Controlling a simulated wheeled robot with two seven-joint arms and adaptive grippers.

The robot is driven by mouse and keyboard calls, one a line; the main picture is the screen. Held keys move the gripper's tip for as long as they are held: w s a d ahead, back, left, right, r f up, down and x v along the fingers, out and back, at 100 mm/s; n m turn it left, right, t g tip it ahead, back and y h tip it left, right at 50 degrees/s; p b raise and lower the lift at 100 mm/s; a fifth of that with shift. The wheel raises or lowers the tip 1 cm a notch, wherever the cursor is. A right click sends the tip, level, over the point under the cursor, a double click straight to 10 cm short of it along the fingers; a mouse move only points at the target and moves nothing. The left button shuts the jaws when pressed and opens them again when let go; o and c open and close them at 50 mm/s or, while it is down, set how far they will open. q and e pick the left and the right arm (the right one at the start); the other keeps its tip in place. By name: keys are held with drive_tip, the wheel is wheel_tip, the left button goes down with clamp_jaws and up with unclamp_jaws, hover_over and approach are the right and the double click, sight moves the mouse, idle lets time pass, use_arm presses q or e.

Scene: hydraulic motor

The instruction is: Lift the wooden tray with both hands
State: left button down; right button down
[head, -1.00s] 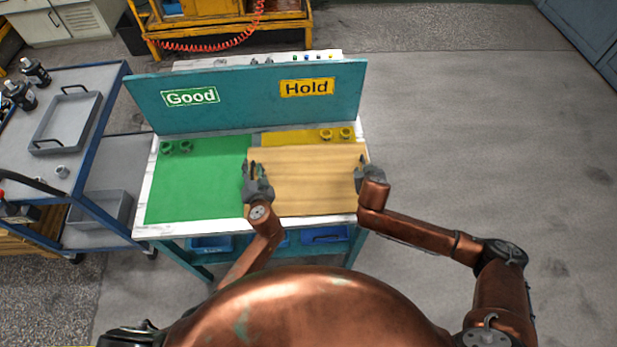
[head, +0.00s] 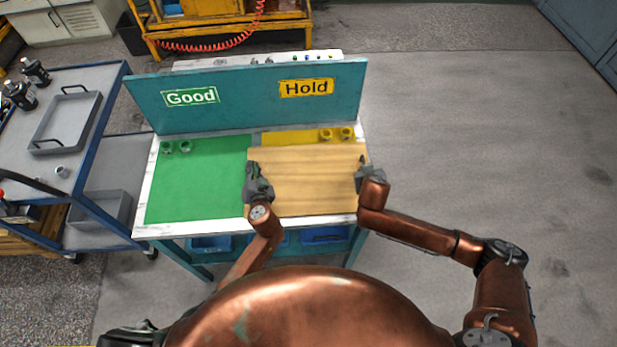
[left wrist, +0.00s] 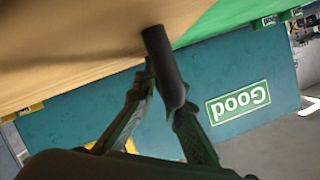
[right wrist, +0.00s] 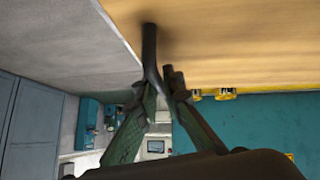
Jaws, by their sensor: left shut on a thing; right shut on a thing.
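The wooden tray (head: 308,180) is a flat, light brown board on the right part of the bench top. A dark handle (left wrist: 164,62) stands out from its surface in the left wrist view, and another dark handle (right wrist: 149,50) shows in the right wrist view. My left gripper (head: 252,168) is at the tray's left edge, its fingers (left wrist: 162,95) shut on the left handle. My right gripper (head: 362,164) is at the right edge, its fingers (right wrist: 160,82) shut on the right handle. Whether the tray touches the bench is hard to tell.
A green mat (head: 195,185) lies left of the tray, and a yellow strip (head: 285,138) with small yellow fittings lies behind it. A teal panel (head: 245,100) with Good and Hold signs stands at the back. A blue-framed cart (head: 105,140) stands at the left. The right floor is clear.

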use_arm(q)
drive_tip(key=shift+r, duration=0.15)
use_arm(e)
drive_tip(key=shift+r, duration=0.1)
idle(0.4)
